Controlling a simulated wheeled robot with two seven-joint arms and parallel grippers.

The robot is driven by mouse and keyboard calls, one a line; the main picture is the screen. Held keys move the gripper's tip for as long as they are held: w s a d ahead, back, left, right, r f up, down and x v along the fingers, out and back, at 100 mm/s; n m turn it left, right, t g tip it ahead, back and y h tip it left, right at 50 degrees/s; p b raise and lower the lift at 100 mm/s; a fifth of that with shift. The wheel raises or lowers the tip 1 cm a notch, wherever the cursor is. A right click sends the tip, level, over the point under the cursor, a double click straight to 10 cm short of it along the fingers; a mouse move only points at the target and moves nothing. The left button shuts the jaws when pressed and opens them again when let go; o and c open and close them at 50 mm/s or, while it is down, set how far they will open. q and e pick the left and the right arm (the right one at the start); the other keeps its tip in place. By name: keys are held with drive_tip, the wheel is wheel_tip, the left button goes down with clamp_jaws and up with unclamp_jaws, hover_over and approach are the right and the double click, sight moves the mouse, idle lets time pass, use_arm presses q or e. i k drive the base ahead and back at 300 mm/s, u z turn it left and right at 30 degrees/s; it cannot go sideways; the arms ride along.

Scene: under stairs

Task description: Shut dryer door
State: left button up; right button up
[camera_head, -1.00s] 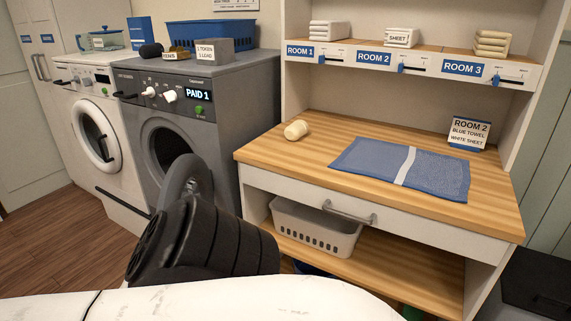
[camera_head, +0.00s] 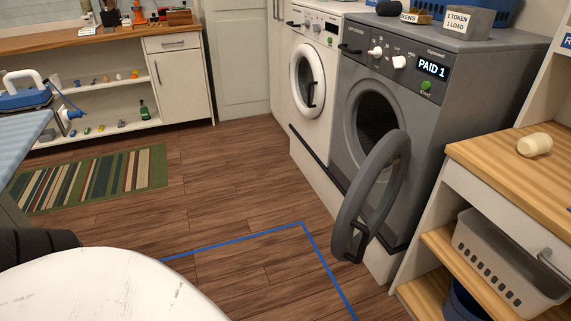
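The grey dryer (camera_head: 400,130) stands right of centre, and its display reads PAID 1. Its round door (camera_head: 347,215) is swung wide open toward me, with a dark handle (camera_head: 358,243) on its rim. The dark drum opening (camera_head: 375,118) is uncovered, and its inside is too dark to make out. Part of my arm shows as a black ribbed piece at the lower left, beside a white part of my body. Neither gripper's fingers are in view.
A white washer (camera_head: 309,75) with a closed door stands left of the dryer. A wooden-topped shelf unit (camera_head: 480,150) stands close on the right, holding a grey basket (camera_head: 505,265). Blue tape (camera_head: 235,240) marks the open wooden floor. A striped rug (camera_head: 95,180) lies at left.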

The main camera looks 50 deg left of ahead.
sight(397, 144)
drive_tip(key=u, duration=0.75)
drive_tip(key=i, duration=1)
drive_tip(key=k, duration=0.9)
drive_tip(key=u, duration=0.45)
drive_tip(key=i, duration=0.65)
drive_tip(key=z, duration=0.75)
